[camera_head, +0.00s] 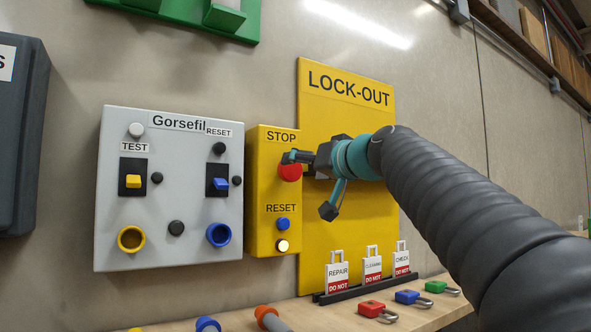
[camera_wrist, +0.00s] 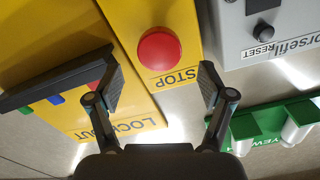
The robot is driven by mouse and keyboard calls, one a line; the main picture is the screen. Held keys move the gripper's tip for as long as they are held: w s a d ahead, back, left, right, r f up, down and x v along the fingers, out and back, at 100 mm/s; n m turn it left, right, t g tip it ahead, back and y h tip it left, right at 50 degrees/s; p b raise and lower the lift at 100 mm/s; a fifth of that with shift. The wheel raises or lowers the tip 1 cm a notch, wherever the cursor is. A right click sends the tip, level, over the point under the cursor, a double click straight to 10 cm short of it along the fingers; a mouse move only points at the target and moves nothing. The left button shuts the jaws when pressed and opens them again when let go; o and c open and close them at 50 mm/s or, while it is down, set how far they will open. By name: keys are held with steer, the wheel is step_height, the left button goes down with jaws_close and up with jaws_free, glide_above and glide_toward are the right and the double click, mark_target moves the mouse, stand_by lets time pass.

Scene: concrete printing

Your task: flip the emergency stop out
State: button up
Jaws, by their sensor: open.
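The emergency stop is a round red button (camera_head: 290,173) on the yellow STOP box (camera_head: 262,235), above a blue RESET button (camera_head: 283,224) and a lit white button. My gripper (camera_head: 308,184) is in front of the box's right side, one finger overlapping the button's upper edge in the head view. In the wrist view, which is upside down, the whole red button (camera_wrist: 159,50) shows beyond and between the spread fingers of my gripper (camera_wrist: 160,85). The gripper is open and empty. Whether a finger touches the button cannot be told.
A grey Gorsefil panel (camera_head: 165,245) with switches is left of the STOP box. A yellow LOCK-OUT board (camera_head: 345,100) is behind my arm. A green holder (camera_head: 190,12) hangs above.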

steer(key=v, duration=0.7)
stand_by(0.3)
steer(key=s+d+f+m+g+h, duration=0.1)
steer(key=s+d+f+g+h, duration=0.2)
steer(key=s+f, duration=0.5)
steer(key=s+d+f+m+g+h, duration=0.1)
steer(key=s+d+f+g+h, duration=0.2)
steer(key=s+f, duration=0.6)
steer(key=s+d+f+m+g+h, duration=0.1)
steer(key=s+f, duration=0.8)
steer(key=f, duration=2.6)
steer(key=d+g+h, duration=0.2)
steer(key=d+h, duration=0.1)
steer(key=d, duration=0.1)
steer(key=shift+d, duration=0.2)
